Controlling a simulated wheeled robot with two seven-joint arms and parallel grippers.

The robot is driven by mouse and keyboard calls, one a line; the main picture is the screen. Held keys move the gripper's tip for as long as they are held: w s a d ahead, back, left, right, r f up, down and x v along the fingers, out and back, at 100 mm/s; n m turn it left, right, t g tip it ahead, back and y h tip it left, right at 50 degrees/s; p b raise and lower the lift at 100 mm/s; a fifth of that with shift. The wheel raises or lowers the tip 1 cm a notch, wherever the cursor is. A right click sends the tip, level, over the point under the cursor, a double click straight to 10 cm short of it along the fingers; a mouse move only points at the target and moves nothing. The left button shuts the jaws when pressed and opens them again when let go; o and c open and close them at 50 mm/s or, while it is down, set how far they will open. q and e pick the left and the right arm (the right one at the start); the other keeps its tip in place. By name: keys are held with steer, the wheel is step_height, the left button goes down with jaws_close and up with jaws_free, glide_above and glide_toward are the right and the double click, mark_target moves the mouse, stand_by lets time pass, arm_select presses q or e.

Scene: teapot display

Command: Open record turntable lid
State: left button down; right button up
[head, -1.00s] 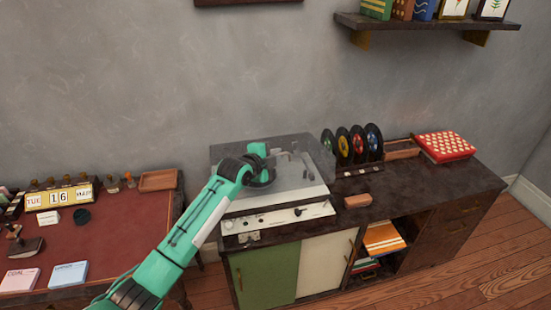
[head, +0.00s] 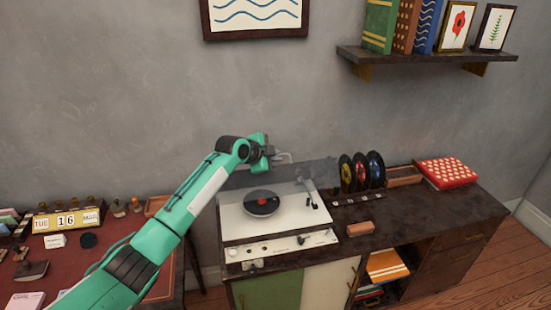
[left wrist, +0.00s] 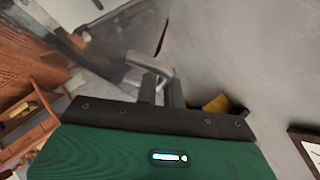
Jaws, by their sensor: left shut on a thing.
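The white record turntable (head: 290,222) stands on the dark cabinet with its deck uncovered. A black record (head: 262,203) with a red centre lies on it, and the tonearm (head: 310,190) is at its right. The clear grey lid (head: 322,172) is raised, tilted up at the back of the deck. My left gripper (head: 270,153) is at the lid's upper edge, shut on the metal lid handle (head: 283,157). The handle also shows between the fingers in the left wrist view (left wrist: 148,66). My right gripper is out of view.
Several upright records (head: 361,172) stand right of the lid, near a wooden tray (head: 404,176) and a red patterned box (head: 446,172). A small wooden block (head: 360,228) lies on the cabinet. A wall shelf (head: 425,56) is at upper right.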

arm_select(q)
steer(key=c, duration=1.8)
jaws_free()
steer(key=b+v, duration=0.3)
steer(key=v, duration=1)
steer(key=shift+s+a+r, duration=0.2)
steer(key=shift+s, duration=0.1)
steer(key=shift+c, duration=0.2)
